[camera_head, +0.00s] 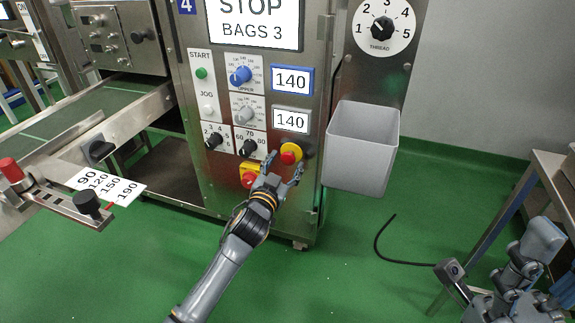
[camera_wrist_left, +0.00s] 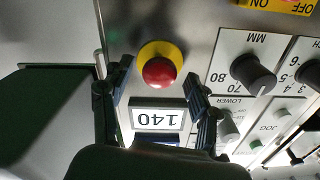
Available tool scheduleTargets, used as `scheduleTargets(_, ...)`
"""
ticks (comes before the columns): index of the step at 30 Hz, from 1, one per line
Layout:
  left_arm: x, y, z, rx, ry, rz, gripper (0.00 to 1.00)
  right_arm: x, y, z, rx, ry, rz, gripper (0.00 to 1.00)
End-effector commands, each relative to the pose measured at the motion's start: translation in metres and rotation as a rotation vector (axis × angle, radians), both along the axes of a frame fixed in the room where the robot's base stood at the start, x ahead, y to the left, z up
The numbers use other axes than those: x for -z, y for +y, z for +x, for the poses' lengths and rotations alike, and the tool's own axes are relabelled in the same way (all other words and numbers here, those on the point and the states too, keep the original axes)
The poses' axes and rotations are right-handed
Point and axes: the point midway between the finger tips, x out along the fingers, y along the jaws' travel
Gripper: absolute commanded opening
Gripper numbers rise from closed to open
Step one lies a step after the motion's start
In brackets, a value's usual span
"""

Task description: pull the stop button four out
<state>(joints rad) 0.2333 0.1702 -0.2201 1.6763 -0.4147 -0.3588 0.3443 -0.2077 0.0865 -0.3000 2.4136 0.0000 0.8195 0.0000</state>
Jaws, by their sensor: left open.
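The stop button is a red knob on a yellow base (camera_head: 291,153) on the front of the machine marked 4 (camera_head: 310,70). My left gripper (camera_head: 286,161) is open just in front of it, with its fingers spread to either side. In the left wrist view the red button (camera_wrist_left: 159,72) shows whole between and slightly beyond the open fingertips (camera_wrist_left: 160,78). I see no finger clearly touching it. My right gripper (camera_head: 500,275) is at the lower right, away from the machine; its fingers are hard to make out.
A grey bin (camera_head: 362,150) hangs right of the button. A yellow and red switch (camera_head: 248,174) sits lower left. Dials, including a black knob (camera_head: 249,147), and a white 140 display (camera_head: 291,120) are close by. A steel table (camera_head: 552,172) stands at right.

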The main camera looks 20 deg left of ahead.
Motion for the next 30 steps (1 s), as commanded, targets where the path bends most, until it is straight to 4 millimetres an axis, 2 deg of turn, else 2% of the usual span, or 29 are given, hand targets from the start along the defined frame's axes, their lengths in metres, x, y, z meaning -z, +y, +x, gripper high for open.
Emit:
scheduleTargets(6,0.001,-0.001,0.019,0.001,0.000,0.000,0.61,-0.002,0.001,0.001,0.001,-0.025,-0.002,0.53)
scheduleTargets(16,0.000,-0.001,0.022,0.001,0.001,0.000,0.61,-0.004,0.001,0.001,0.001,-0.027,-0.003,0.53)
scheduleTargets(25,0.000,-0.001,0.022,0.000,0.001,0.000,0.00,-0.004,0.001,0.001,0.001,-0.028,-0.003,0.53)
scheduleTargets(30,0.000,-0.001,0.022,0.000,0.001,0.000,0.00,-0.005,0.001,0.001,0.001,-0.028,-0.003,0.53)
